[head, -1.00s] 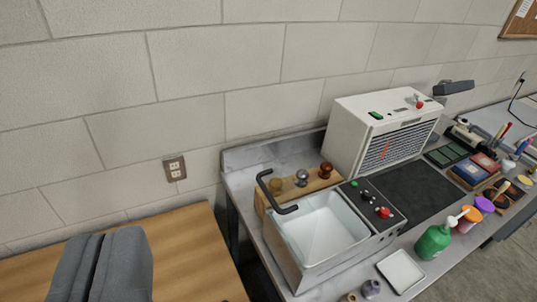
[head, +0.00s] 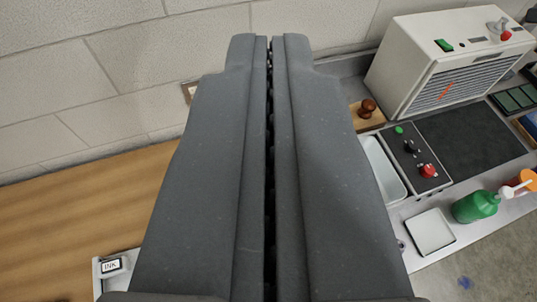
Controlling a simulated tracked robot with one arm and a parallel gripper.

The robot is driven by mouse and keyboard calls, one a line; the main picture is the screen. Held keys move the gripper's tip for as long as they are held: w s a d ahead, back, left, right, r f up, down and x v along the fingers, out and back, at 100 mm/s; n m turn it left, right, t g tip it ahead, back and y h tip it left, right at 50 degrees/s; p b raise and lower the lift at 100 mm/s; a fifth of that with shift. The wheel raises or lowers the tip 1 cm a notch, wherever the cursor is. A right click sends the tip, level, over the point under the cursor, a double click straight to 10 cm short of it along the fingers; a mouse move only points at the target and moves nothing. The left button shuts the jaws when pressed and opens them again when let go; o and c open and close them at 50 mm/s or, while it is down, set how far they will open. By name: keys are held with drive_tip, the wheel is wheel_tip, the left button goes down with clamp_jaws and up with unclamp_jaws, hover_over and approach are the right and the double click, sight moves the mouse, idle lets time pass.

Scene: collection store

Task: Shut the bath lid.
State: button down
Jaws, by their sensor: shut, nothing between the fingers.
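My gripper (head: 269,42) fills the middle of the head view, its two grey fingers shut together with nothing between them. The bath (head: 381,164) is mostly hidden behind the right finger. Only part of its white basin and its dark control panel (head: 414,158), with green, black and red knobs, show to the right of the finger. The visible part of the basin is open. The lid and the black bar at the bath are hidden behind my gripper. I cannot tell whether the fingers touch anything.
A white vented box (head: 450,65) stands behind and right of the bath.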

drive_tip(key=w+a+f+n+g+h+p, duration=0.1)
drive_tip(key=w+a+f+g+h+p, duration=0.25)
drive_tip(key=f, duration=0.35)
drive_tip(key=w+a+f+n+g+h+p, duration=0.1)
drive_tip(key=w+a+f+g+h+p, duration=0.15)
drive_tip(key=f+g, duration=0.3)
drive_tip(key=w+a+f+n+g+h+p, duration=0.1)
drive_tip(key=w+a+f+g+h+p, duration=0.2)
drive_tip(key=f, duration=0.5)
drive_tip(key=w+d+r+p+x, duration=0.1)
drive_tip(key=x, duration=1.1)
drive_tip(key=shift+r, duration=0.3)
drive_tip(key=shift+w+d, duration=0.1)
drive_tip(key=shift+d, duration=0.05)
